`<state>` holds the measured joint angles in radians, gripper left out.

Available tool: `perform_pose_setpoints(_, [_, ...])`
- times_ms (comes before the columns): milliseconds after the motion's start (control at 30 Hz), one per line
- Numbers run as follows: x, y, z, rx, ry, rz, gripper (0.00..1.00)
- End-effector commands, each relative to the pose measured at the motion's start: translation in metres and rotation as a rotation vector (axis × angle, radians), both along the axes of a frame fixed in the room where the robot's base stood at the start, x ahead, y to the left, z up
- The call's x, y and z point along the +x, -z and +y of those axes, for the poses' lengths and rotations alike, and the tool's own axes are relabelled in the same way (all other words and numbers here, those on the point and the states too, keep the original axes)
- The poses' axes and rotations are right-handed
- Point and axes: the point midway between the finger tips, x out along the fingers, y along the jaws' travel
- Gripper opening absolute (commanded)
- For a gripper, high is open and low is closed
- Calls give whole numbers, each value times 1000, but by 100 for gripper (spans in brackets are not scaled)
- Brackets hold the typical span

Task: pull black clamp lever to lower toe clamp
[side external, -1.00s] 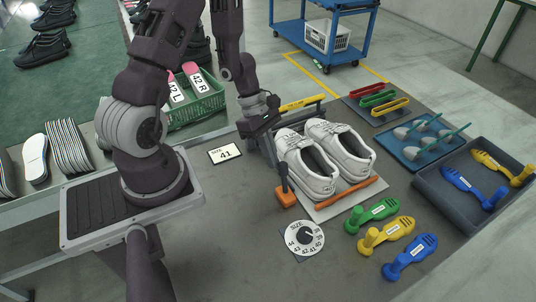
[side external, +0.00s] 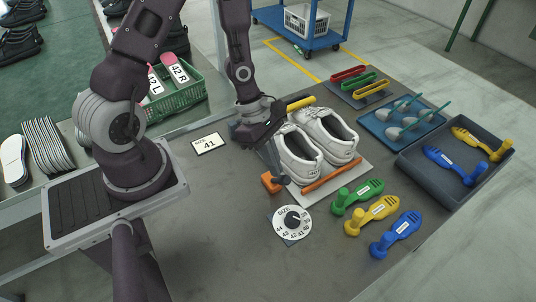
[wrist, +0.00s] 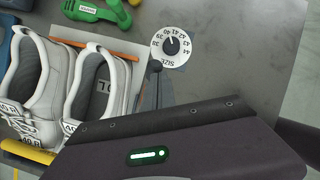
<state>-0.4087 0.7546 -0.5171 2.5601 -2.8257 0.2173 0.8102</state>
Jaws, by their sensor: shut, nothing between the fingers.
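A pair of white shoes (side external: 318,145) stands on a pale plate, toes towards the back. A yellow bar (side external: 302,103) crosses at the toes and an orange bar (side external: 338,173) lies at the heels. An orange block (side external: 270,182) sits left of the shoes. In the wrist view, the black clamp lever (wrist: 157,67) shows its rounded end between the right-hand shoe and the dial. My gripper (side external: 274,157) is shut and empty, low beside the left shoe near the orange block. It hides most of the lever in the side view; I cannot tell whether they touch.
A white size dial (side external: 292,222) lies in front. Green, yellow (side external: 371,214) and blue lasts lie to its right. A blue tray (side external: 403,122) and a dark tray (side external: 458,160) stand further right. A size card (side external: 210,143) lies left, with bare table around it.

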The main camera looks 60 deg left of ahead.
Motion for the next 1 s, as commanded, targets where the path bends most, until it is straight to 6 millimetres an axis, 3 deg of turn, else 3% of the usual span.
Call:
perform_pose_setpoints(500, [1,10,-26,-6,9,-1,0])
perform_pose_setpoints(1000, [3,10,-28,-9,12,-8,0])
